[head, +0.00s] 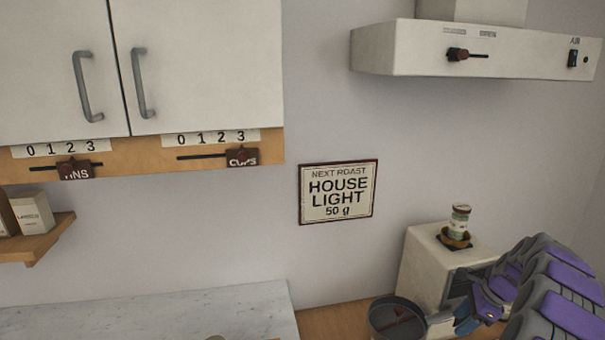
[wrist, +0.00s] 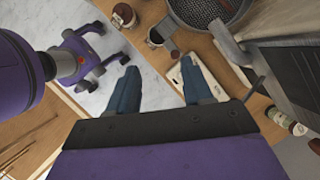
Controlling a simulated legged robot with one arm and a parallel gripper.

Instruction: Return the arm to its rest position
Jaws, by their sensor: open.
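My gripper (wrist: 161,88) is open in the wrist view, its two blue-grey fingers spread with nothing held between them. It hangs over the cart top, above the line between the marble surface and the wood. In the head view my purple and grey arm is folded at the lower right, in front of the cream machine (head: 422,265). The gripper end (head: 478,313) shows there only partly, near a dark round pan (head: 397,318). The arm covers part of the machine.
In the wrist view, a mesh-bottomed pan (wrist: 208,10), small jars (wrist: 122,14) and a pale flat object (wrist: 183,78) lie below or beside the fingers. A labelled jar (head: 460,215) tops the machine. Cabinets (head: 200,65) and a hood (head: 470,50) hang above; the marble (head: 150,318) looks mostly clear.

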